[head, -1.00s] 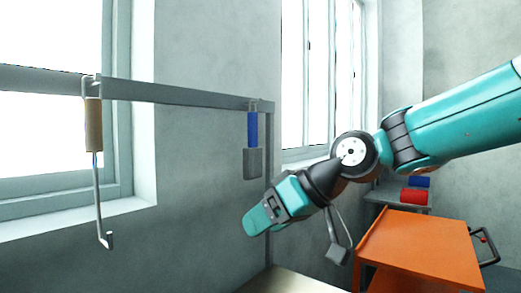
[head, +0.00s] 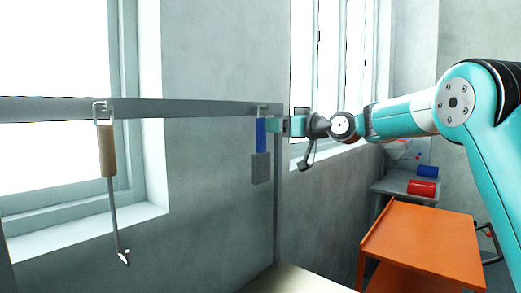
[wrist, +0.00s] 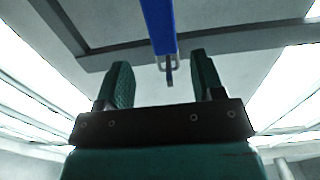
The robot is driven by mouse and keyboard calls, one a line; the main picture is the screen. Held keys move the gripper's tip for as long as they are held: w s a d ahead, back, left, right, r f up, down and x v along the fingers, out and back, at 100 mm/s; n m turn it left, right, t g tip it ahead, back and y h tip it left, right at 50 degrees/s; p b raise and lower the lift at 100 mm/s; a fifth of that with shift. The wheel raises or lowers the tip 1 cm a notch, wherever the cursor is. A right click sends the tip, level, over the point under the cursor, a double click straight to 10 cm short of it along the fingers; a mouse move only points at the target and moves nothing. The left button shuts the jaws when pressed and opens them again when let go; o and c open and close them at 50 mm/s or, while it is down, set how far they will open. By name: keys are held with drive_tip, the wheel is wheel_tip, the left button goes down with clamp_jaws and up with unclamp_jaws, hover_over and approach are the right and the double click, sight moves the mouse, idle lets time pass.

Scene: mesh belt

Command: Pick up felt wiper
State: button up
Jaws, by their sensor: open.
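The felt wiper has a blue handle (head: 261,135) and a grey pad (head: 261,169). It hangs upright from a hook on the rail, near the rail's right end. My gripper (head: 284,126) is level with the upper handle, close on its right side. In the wrist view the blue handle (wrist: 159,26) and its hanging loop line up with the gap between my two green fingers (wrist: 163,75). The fingers are open and nothing is gripped. I cannot tell whether the handle lies between the fingertips. The pad is out of the wrist view.
A wooden-handled hook tool (head: 108,152) hangs further left on the grey rail (head: 185,108). The rail's post (head: 277,200) stands just right of the wiper. An orange cart (head: 425,235) stands at lower right, with a grey shelf (head: 392,184) holding red and blue rolls behind it.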

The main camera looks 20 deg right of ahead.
sight(263, 125)
drive_tip(key=p+x, duration=0.4)
drive_tip(key=x, duration=0.1)
drive_tip(key=shift+a+r, duration=0.1)
drive_tip(key=shift+a, duration=0.3)
drive_tip(key=shift+w+a+f, duration=0.2)
drive_tip(key=shift+w+a, duration=0.05)
drive_tip(key=shift+w, duration=0.15)
drive_tip(key=c, duration=1)
